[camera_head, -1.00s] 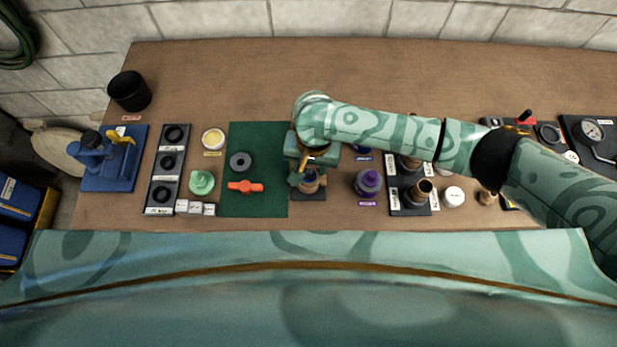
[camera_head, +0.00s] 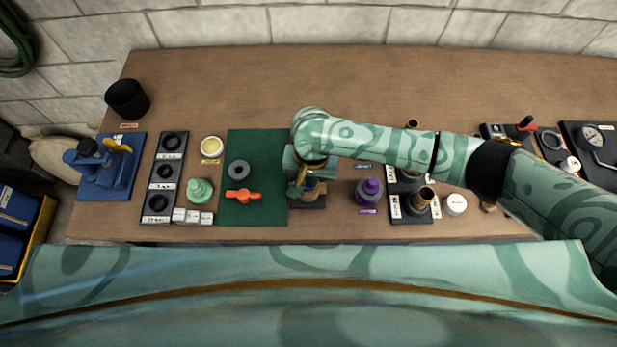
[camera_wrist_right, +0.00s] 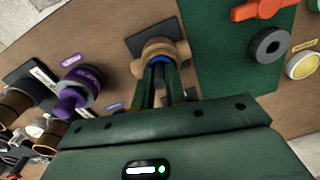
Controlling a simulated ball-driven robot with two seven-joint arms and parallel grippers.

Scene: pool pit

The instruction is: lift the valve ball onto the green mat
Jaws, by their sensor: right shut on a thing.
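The green mat (camera_head: 262,145) lies flat on the bench left of my right gripper, and its edge also shows in the right wrist view (camera_wrist_right: 225,40). A tan brass valve body (camera_head: 313,196) sits on a dark pad just right of the mat; it is clearer in the right wrist view (camera_wrist_right: 149,57). My right gripper (camera_head: 305,185) points down at the valve body, its fingers reaching into the top opening. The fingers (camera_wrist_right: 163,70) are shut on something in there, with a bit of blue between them. I cannot make out the valve ball itself. My left gripper is out of view.
On the mat lie a red-orange handle (camera_head: 243,196) and a dark ring (camera_head: 238,170). A green knobbed piece (camera_head: 200,190) and white blocks stand left of the mat.

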